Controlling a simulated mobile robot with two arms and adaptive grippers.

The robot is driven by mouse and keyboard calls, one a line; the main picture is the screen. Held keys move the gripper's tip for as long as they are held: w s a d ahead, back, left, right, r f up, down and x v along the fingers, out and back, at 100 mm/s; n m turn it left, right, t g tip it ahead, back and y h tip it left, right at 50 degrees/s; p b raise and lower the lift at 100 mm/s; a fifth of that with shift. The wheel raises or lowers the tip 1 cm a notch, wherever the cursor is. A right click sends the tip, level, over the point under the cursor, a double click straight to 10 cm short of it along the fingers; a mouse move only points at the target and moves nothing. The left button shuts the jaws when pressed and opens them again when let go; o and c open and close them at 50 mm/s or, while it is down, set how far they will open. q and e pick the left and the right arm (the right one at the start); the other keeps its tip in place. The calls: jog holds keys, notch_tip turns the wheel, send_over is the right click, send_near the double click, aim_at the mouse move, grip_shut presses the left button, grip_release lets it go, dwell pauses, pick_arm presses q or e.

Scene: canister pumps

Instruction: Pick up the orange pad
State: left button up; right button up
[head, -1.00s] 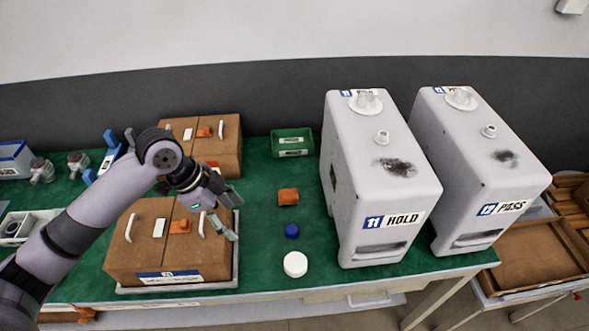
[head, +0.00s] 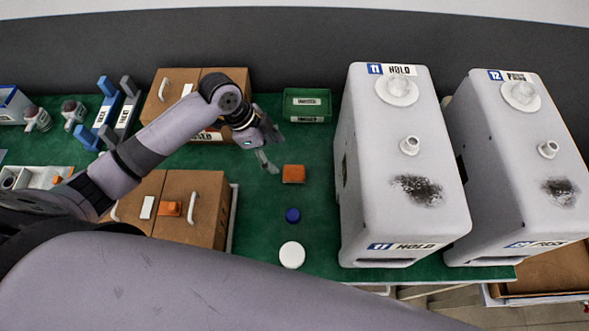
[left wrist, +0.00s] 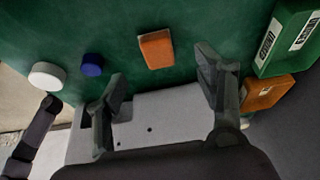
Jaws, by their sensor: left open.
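The orange pad (head: 293,173) lies flat on the green table top, between the brown boxes and the white canister labelled 11 HOLD. It also shows in the left wrist view (left wrist: 156,49), beyond the fingertips. My left gripper (head: 267,148) is open and empty, above the table a little to the left of the pad and apart from it. In the left wrist view its two fingers (left wrist: 162,85) are spread wide, with nothing between them. My right gripper is not in view.
A blue cap (head: 293,215) and a white lid (head: 292,254) lie in front of the pad. A green bin (head: 307,104) stands behind it. The white canister 11 (head: 398,175) stands to the right, and a brown box (head: 203,200) to the left. Bare green table surrounds the pad.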

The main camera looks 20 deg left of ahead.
aim_at(290, 171)
pick_arm(q)
jog(key=x, duration=0.4)
jog(key=shift+w, duration=0.1)
jog(key=shift+d+f+p, duration=0.2)
jog(key=shift+d+p, duration=0.1)
jog(key=shift+p, duration=0.2)
jog(key=x, duration=0.1)
jog(key=p+x, duration=0.1)
jog(key=x, duration=0.1)
jog(key=shift+s+d+f, duration=0.2)
jog(key=shift+s+d, duration=0.05)
jog(key=shift+d, duration=0.1)
jog(key=shift+d+f, duration=0.15)
jog(key=shift+f, duration=0.25)
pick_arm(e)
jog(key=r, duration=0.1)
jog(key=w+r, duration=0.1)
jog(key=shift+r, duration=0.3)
pick_arm(q)
jog(key=c, duration=1.1)
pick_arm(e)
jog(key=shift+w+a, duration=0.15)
pick_arm(q)
jog(key=shift+w+r, duration=0.1)
jog(key=shift+c, duration=0.2)
